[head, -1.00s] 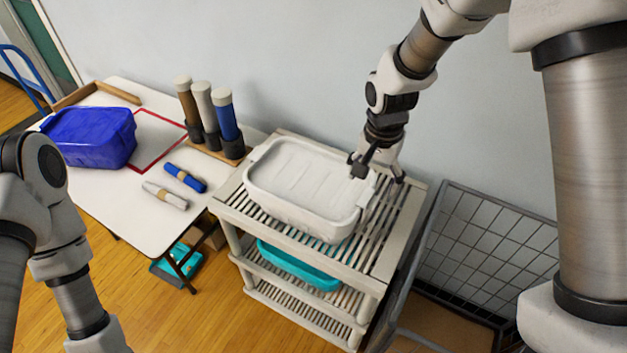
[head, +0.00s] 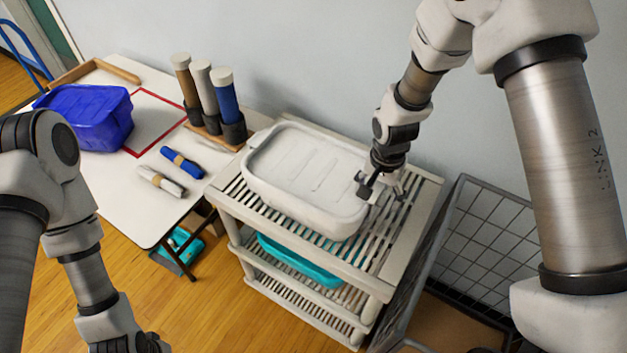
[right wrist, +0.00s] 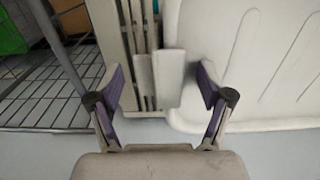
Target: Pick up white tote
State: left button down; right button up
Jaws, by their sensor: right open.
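The white tote (head: 300,172) is a shallow, rounded tub, upright on the top shelf of the slatted rack. My right gripper (head: 380,189) is open and empty at the tote's right end, pointing down. In the right wrist view, the tote (right wrist: 262,60) fills the right side. A pale tab, apparently the tote's end handle (right wrist: 167,75), shows between the spread fingers of my right gripper (right wrist: 162,97). I cannot tell whether the fingers touch it. My left gripper (head: 128,343) is at the bottom edge, mostly cut off, away from the tote.
The beige slatted rack (head: 392,215) holds a teal tote (head: 297,262) on a lower shelf. A wire-mesh cart (head: 490,235) stands close on the right. The white table (head: 130,195) on the left holds a blue tote (head: 88,117), upright tubes (head: 226,105) and rolled bundles (head: 182,162).

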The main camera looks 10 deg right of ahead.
jog(key=shift+w+f, duration=0.1)
jog(key=shift+w, duration=0.05)
jog(key=shift+d, duration=0.1)
jog(key=c, duration=0.5)
jog(key=shift+s, duration=0.25)
grip_shut()
jog(key=shift+s, duration=0.1)
